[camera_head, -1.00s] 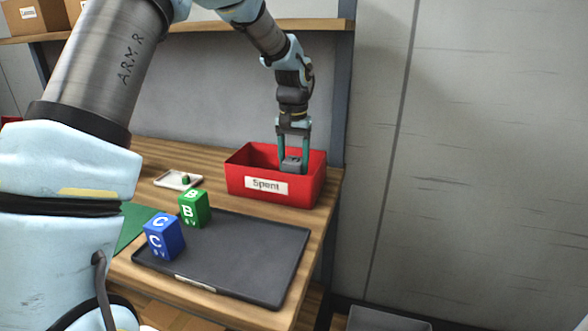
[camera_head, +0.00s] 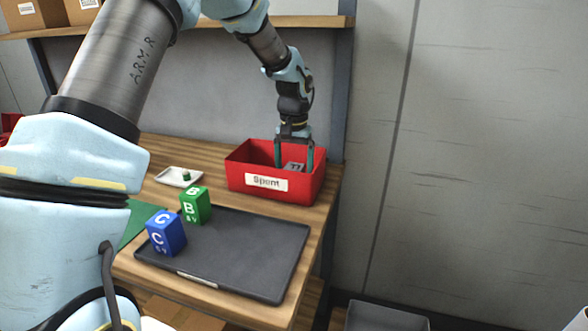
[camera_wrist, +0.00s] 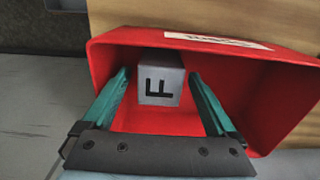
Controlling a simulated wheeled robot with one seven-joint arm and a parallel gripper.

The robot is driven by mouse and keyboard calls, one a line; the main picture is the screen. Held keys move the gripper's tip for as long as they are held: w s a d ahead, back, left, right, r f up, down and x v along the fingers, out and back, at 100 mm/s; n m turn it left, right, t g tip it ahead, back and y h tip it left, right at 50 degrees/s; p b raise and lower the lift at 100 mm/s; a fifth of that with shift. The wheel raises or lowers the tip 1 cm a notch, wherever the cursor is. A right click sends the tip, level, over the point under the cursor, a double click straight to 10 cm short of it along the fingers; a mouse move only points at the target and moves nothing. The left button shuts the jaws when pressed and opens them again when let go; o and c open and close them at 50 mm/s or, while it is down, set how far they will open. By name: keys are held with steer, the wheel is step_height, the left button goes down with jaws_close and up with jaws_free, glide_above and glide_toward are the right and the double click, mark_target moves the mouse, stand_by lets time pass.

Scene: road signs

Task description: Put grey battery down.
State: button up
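The grey battery (camera_head: 293,167) is a block marked F. It is inside the red bin (camera_head: 233,172) labelled "Spent". In the wrist view the battery (camera_wrist: 160,80) shows its marked face, with the red bin (camera_wrist: 105,60) around it. My gripper (camera_head: 294,164) reaches down into the bin from above. Its teal fingers stand apart on either side of the battery, with a gap on each side. The battery's underside is hidden, but it appears to rest on the bin floor.
A black tray (camera_head: 235,255) lies in front of the bin. A blue C block (camera_head: 166,233) and a green B block (camera_head: 195,206) stand at its left edge. A shelf (camera_head: 300,21) runs above.

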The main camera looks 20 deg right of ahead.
step_height(320, 180, up, 12)
steer(key=b, duration=0.2)
steer(key=shift+r, duration=0.2)
stand_by(0.3)
stand_by(0.4)
